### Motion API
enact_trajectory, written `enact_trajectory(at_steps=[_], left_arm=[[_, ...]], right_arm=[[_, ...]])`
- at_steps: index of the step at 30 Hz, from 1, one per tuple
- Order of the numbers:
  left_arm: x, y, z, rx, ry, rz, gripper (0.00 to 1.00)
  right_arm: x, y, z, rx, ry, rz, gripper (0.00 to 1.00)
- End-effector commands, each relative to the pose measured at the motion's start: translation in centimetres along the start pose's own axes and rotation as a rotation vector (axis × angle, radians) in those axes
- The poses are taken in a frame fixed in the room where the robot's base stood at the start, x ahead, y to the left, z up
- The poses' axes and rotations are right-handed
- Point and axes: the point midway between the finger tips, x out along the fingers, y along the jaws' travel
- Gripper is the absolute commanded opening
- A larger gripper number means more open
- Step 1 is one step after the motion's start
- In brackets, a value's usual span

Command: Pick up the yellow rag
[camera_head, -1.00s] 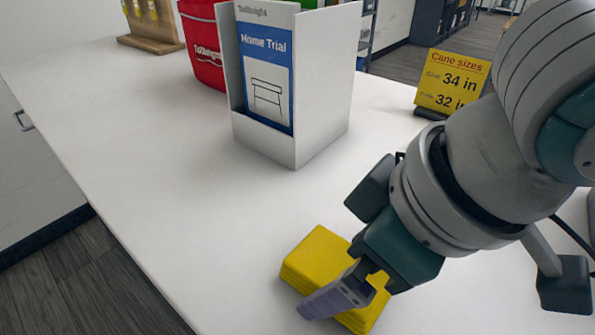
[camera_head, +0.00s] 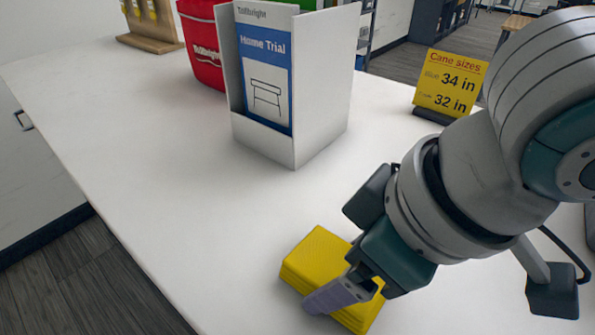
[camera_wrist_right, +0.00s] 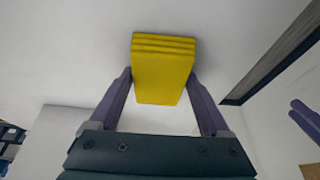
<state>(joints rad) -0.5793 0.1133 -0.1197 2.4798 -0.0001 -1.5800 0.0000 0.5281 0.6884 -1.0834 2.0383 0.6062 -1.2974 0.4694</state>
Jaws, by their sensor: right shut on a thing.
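The yellow rag (camera_head: 318,253) is a folded, layered block on the white counter in the lower middle of the head view. My right gripper (camera_head: 345,292) reaches down to it from the right and is shut on it. In the right wrist view the yellow rag (camera_wrist_right: 163,70) sits between the two purple fingers of my right gripper (camera_wrist_right: 163,82), one finger on each side. In the head view the near finger and the gripper body hide part of the rag. I cannot tell whether the rag is clear of the counter.
The white counter (camera_head: 150,170) has free room left of the rag. A white Home Trial box (camera_head: 320,95) stands behind it. A red bag (camera_head: 203,45), a wooden stand (camera_head: 150,38) and a yellow Cane sizes sign (camera_head: 450,82) stand farther back. The counter's left edge drops to the floor.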

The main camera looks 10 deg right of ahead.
Motion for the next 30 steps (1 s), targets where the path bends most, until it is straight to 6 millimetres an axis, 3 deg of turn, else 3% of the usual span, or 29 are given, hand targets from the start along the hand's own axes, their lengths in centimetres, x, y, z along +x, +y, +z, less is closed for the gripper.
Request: enact_trajectory(at_steps=[2,9,21,26,30], left_arm=[[0.0,0.0,0.0,0.0,0.0,0.0,0.5],[0.0,0.0,0.0,0.001,0.0,0.0,0.5],[0.8,-0.2,0.3,0.01,-0.001,-0.007,0.5],[-0.3,-0.3,0.0,0.01,-0.003,-0.008,0.5],[-1.4,-0.3,-0.3,0.01,-0.003,-0.007,0.5]], right_arm=[[0.0,0.0,0.0,0.0,0.0,0.0,0.55],[0.0,0.0,0.0,0.0,0.0,0.0,0.28],[-0.2,0.1,-0.2,-0.002,0.004,0.001,0.26],[-3.0,0.0,-1.4,-0.002,0.006,0.001,0.26],[-6.8,0.0,-3.0,-0.002,0.008,0.001,0.26]])
